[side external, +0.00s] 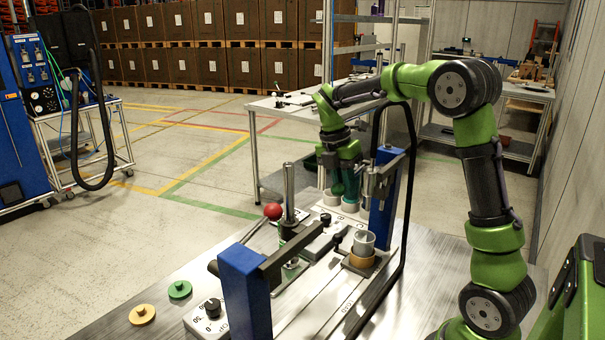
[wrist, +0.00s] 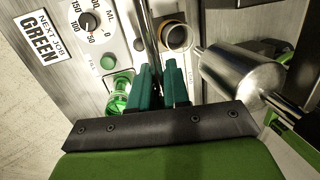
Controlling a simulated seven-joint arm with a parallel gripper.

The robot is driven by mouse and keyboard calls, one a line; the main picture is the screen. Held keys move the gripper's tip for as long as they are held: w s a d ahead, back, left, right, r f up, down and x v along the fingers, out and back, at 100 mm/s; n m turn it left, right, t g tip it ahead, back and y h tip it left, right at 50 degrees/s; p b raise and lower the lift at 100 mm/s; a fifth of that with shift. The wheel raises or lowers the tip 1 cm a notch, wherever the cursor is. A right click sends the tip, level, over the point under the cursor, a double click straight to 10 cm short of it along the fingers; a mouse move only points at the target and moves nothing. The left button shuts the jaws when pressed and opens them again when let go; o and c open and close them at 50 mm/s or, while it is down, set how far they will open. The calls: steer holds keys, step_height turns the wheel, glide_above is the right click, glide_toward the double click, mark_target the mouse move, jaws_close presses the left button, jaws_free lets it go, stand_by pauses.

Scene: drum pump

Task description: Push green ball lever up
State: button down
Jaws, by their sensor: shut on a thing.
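My gripper (side external: 349,186) is low at the far end of the pump panel, beside the far blue post. In the wrist view its teal fingers (wrist: 158,76) are closed around the lower end of a thin metal lever rod (wrist: 150,42), which runs up out of the picture. No green ball can be made out on the rod; the fingers hide its end. In the side view the fingers hide the held part. A red ball lever (side external: 273,211) stands tilted nearer the camera, well apart from my gripper.
Blue posts (side external: 246,292) (side external: 385,196) flank the panel, and a grey cup (side external: 364,241) sits between them. In the wrist view a steel cylinder (wrist: 238,78) is close right of the fingers. A translucent green part (wrist: 117,100) is just left. A label reads NEXT JOB GREEN (wrist: 40,38).

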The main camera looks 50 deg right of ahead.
steer(key=shift+a+r, duration=0.25)
steer(key=shift+r, duration=0.6)
steer(key=shift+d+r, duration=0.15)
steer(key=shift+r, duration=1.15)
steer(key=c, duration=1.4)
jaws_free()
steer(key=shift+o, duration=0.5)
steer(key=shift+d, duration=0.15)
steer(key=v, duration=1.2)
